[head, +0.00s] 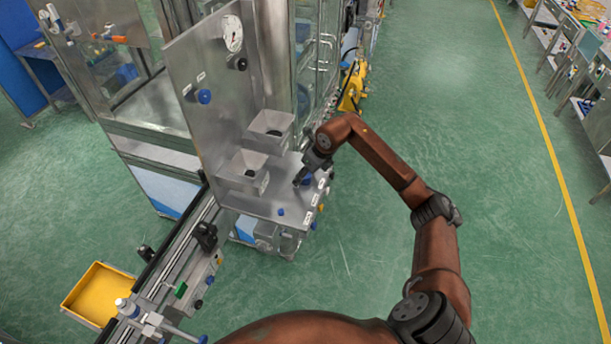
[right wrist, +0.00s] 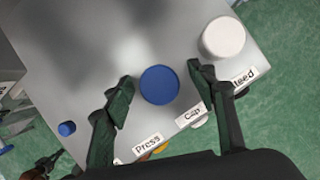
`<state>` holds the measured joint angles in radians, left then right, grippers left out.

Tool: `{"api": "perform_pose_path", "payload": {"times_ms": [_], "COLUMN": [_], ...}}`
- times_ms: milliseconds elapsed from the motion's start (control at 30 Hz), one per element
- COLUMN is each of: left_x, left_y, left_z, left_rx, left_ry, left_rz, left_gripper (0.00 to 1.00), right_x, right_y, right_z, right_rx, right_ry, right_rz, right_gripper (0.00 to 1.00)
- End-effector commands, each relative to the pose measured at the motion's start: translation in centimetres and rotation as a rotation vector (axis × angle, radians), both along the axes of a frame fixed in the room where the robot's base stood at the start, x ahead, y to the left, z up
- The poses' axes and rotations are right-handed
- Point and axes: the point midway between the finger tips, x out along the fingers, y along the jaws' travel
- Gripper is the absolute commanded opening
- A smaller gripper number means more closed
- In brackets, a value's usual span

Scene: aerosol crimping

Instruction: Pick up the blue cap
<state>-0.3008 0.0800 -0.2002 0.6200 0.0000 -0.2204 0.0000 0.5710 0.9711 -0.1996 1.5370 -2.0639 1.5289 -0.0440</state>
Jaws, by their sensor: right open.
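A round blue cap (right wrist: 159,85) stands on the grey metal plate of the machine (right wrist: 75,60), seen from above in the right wrist view. My right gripper (right wrist: 160,74) is open, with one finger on each side of the blue cap. A gap shows between the cap and each finger. In the head view my right gripper (head: 300,181) is over the right part of the metal plate (head: 262,204) and largely hides the cap there. My left gripper is in neither view.
A white round part (right wrist: 222,37) stands close beside the right finger. A smaller blue piece (right wrist: 67,128) lies to the left; it also shows in the head view (head: 281,211). Two metal hoppers (head: 245,172) (head: 271,130) stand behind. Labels line the plate's front edge.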

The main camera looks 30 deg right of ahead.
Motion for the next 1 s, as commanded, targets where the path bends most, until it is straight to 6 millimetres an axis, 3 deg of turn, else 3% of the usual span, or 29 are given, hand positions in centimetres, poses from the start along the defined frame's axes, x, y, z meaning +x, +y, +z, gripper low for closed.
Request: {"api": "perform_pose_path", "payload": {"times_ms": [67, 500, 833, 1000], "left_x": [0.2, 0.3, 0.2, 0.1], "left_y": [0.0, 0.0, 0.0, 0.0], "left_z": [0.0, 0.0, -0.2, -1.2], "left_rx": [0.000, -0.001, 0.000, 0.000], "left_ry": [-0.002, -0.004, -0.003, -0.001], "left_rz": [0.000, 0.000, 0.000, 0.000], "left_gripper": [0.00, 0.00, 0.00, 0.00], "right_x": [0.0, 0.0, 0.0, 0.0], "right_y": [0.0, 0.0, 0.0, -0.1], "right_z": [0.0, 0.0, 0.2, 1.5], "right_rx": [0.000, 0.001, 0.000, -0.002], "right_ry": [0.000, 0.000, -0.001, -0.003], "right_rz": [0.000, 0.000, 0.000, 0.000], "right_gripper": [0.51, 0.23, 0.22, 0.22]}}
